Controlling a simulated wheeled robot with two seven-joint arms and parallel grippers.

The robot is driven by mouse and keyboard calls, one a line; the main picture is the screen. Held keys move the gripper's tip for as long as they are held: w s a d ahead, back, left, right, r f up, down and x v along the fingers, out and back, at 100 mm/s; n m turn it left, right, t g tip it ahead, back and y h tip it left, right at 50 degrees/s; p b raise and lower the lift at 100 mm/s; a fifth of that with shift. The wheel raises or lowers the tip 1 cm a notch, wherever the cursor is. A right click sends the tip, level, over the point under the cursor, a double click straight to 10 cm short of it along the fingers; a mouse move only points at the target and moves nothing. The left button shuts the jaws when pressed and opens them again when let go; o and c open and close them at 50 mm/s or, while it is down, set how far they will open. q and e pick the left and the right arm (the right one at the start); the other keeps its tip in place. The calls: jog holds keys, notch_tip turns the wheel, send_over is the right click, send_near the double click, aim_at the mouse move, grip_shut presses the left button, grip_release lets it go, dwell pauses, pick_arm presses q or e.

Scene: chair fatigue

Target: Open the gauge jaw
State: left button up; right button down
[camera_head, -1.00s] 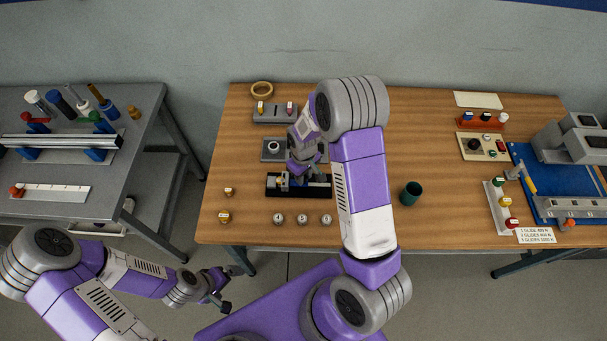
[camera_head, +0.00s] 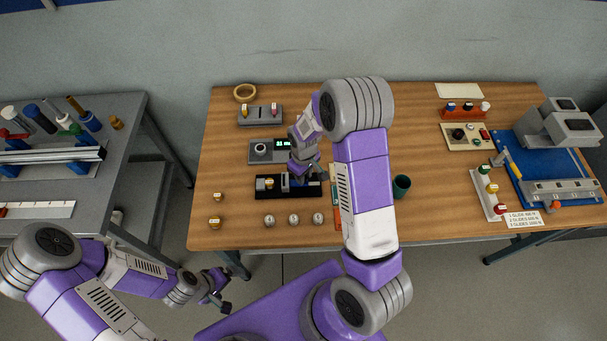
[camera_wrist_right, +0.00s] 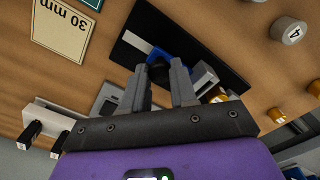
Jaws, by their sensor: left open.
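The gauge is a long black base (camera_head: 262,194) with a brass knob (camera_head: 269,184) at its left part and a blue-and-silver jaw block (camera_head: 285,181) near its middle. My right gripper (camera_head: 308,174) is low over the right half of the gauge. In the right wrist view, its two grey fingertips (camera_wrist_right: 160,72) stand apart at the gauge's blue part (camera_wrist_right: 184,50), with a dark piece showing between them. I cannot tell whether they grip it. My left gripper (camera_head: 222,290) is open and empty, in front of the table.
A grey box with a green display (camera_head: 258,157) stands just behind the gauge. Several round weights (camera_head: 294,219) lie in front of it. A dark green cup (camera_head: 401,186) stands to the right. A "30 mm" card (camera_wrist_right: 64,27) shows in the wrist view.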

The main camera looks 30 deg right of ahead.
jog(key=c, duration=0.9)
grip_release()
jog(key=shift+s+d, duration=0.1)
jog(key=shift+d, duration=0.25)
jog(key=shift+a, duration=0.15)
jog(key=shift+r, duration=0.2)
jog(key=shift+r+p, duration=0.45)
jog(key=shift+r, duration=3.15)
